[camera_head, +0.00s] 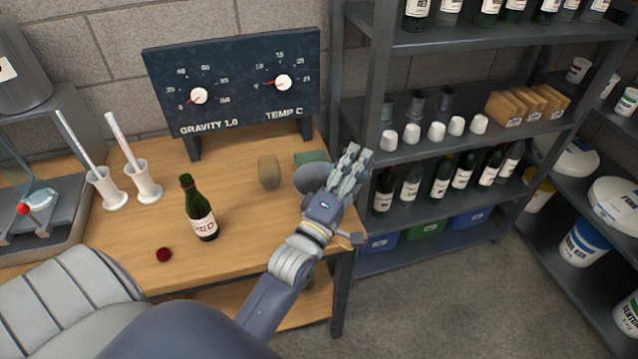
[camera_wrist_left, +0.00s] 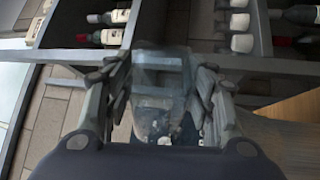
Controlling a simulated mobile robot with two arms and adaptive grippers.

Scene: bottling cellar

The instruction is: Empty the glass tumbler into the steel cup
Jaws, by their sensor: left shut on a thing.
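My left gripper (camera_head: 347,172) is at the right end of the wooden table, its fingers pointing toward the shelf rack. It is shut on a clear glass tumbler, which shows between the fingers in the left wrist view (camera_wrist_left: 157,95). The tumbler's contents cannot be made out. In the head view a rounded grey thing (camera_head: 309,178) shows just left of the fingers, partly hidden by the hand; I cannot tell whether it is the steel cup. My right gripper is not in view.
On the table (camera_head: 235,235) stand a brownish rounded object (camera_head: 269,171), a green bottle (camera_head: 200,210) and two white cylinders (camera_head: 143,182) with rods. A dark red cap (camera_head: 164,255) lies in front. A gauge board (camera_head: 235,80) stands behind. A metal rack (camera_head: 480,38) rises at right.

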